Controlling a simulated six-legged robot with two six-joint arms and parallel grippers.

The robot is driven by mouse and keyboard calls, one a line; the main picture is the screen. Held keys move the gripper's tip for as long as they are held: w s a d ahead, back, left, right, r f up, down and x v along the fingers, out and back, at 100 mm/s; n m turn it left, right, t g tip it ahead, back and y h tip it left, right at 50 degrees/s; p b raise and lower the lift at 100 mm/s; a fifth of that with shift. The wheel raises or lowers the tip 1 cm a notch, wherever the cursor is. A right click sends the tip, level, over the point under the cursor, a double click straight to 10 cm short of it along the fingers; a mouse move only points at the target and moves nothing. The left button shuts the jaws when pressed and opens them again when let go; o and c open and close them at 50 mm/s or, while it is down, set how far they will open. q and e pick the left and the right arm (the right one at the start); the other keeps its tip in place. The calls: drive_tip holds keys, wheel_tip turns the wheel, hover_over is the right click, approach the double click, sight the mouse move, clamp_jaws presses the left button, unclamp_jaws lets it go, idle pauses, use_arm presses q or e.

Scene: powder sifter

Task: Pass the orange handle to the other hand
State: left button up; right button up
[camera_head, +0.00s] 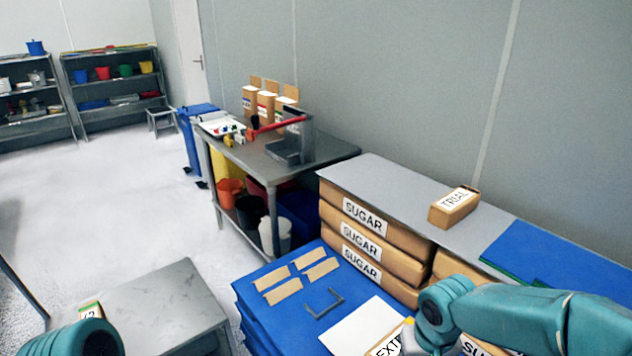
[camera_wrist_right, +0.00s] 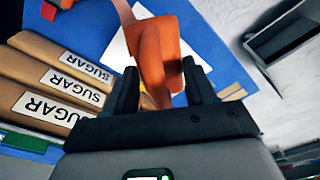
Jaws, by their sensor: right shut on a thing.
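The orange handle (camera_wrist_right: 158,55) fills the upper middle of the right wrist view. My right gripper (camera_wrist_right: 162,85) is shut on it, with one dark finger on each side. A thinner orange part runs up from the held piece to the top edge. The handle does not show in the head view. There my right arm reaches in from the right, and its gripper is out of the picture. Only a teal link of my left arm shows at the bottom left of the head view. My left gripper is in neither view.
Brown SUGAR bags (camera_head: 375,228) are stacked beside a blue surface (camera_head: 262,310) with tan strips, a grey bracket (camera_head: 323,303) and white paper (camera_head: 362,328). A TRIAL bag (camera_head: 454,207) sits on the grey top. A metal table (camera_head: 335,150) stands behind; a low grey table (camera_head: 150,308) is at left.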

drive_tip(key=shift+s+r+p, duration=0.15)
drive_tip(key=shift+r+p, duration=0.4)
drive_tip(key=shift+r, duration=0.05)
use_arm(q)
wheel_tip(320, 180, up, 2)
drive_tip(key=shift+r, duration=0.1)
use_arm(e)
drive_tip(key=shift+a+f, duration=0.1)
